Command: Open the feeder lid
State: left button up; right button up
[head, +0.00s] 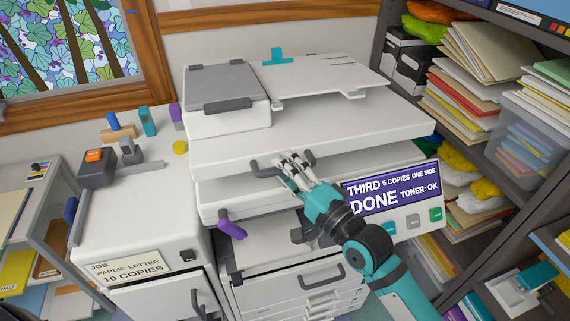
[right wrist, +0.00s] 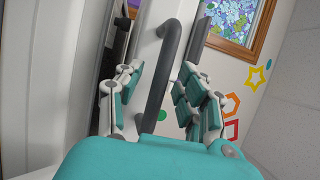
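The copier (head: 300,125) stands in the middle of the head view. The feeder on its top left has a grey lid (head: 222,82) that lies flat, with a dark handle (head: 228,105) at its front. My right gripper (head: 293,162) is lower, at a dark bar handle (head: 262,169) on the front of the white body below the feeder. In the right wrist view, the bar handle (right wrist: 167,70) stands between the spread fingers of my right gripper (right wrist: 160,98), with gaps visible on both sides. My left gripper is not in view.
A display panel (head: 390,190) reads DONE. A purple lever (head: 232,229) sticks out at the front left. A side cabinet (head: 140,225) holds a stapler-like device (head: 97,165). Full shelves (head: 480,110) stand close on the right. The space above the feeder lid is clear.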

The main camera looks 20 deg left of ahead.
jog(key=shift+w+a, duration=0.15)
jog(key=shift+a, duration=0.15)
grip_shut()
dwell(0.4)
